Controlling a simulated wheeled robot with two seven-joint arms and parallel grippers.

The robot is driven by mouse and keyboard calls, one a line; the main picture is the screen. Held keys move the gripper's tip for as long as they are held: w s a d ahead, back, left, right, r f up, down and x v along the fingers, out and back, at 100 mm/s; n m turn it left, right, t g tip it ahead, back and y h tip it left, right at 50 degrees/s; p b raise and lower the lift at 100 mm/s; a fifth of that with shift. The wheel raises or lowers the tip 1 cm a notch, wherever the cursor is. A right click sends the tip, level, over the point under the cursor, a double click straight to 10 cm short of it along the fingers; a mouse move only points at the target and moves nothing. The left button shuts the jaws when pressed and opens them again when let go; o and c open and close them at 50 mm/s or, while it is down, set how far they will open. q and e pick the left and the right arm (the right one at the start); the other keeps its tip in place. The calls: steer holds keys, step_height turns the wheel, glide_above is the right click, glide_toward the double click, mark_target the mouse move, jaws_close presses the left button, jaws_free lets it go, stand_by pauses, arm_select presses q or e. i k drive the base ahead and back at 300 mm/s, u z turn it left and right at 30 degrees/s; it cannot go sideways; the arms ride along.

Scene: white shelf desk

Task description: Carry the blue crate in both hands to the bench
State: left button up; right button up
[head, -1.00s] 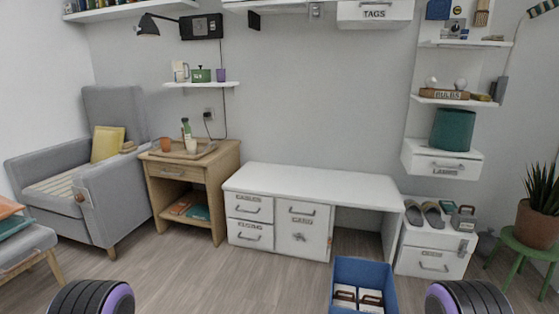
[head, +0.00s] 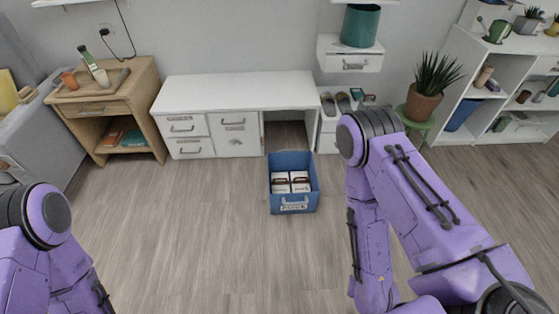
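The blue crate (head: 293,206) stands on the wooden floor in front of the white desk's open knee space. It holds white boxes (head: 291,182) with dark brown handles, and its front has a handle and a label. The low white desk (head: 238,87), the only bench-like surface in view, has a bare top and stands against the wall behind the crate. My purple left arm is at the lower left and my purple right arm is at the right. Both arms are apart from the crate. Neither gripper shows in the head view.
A wooden side cabinet (head: 107,104) with a tray, bottle and cups stands left of the desk. A potted plant (head: 427,98) on a green stool and a white shelf unit (head: 480,100) stand at the right. The floor in front of the crate is clear.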

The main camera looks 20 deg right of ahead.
mark_target(205, 89)
steer(key=u, duration=0.65)
steer(key=i, duration=3.1)
steer(key=z, duration=2.7)
steer(key=i, duration=1)
steer(key=z, duration=1.35)
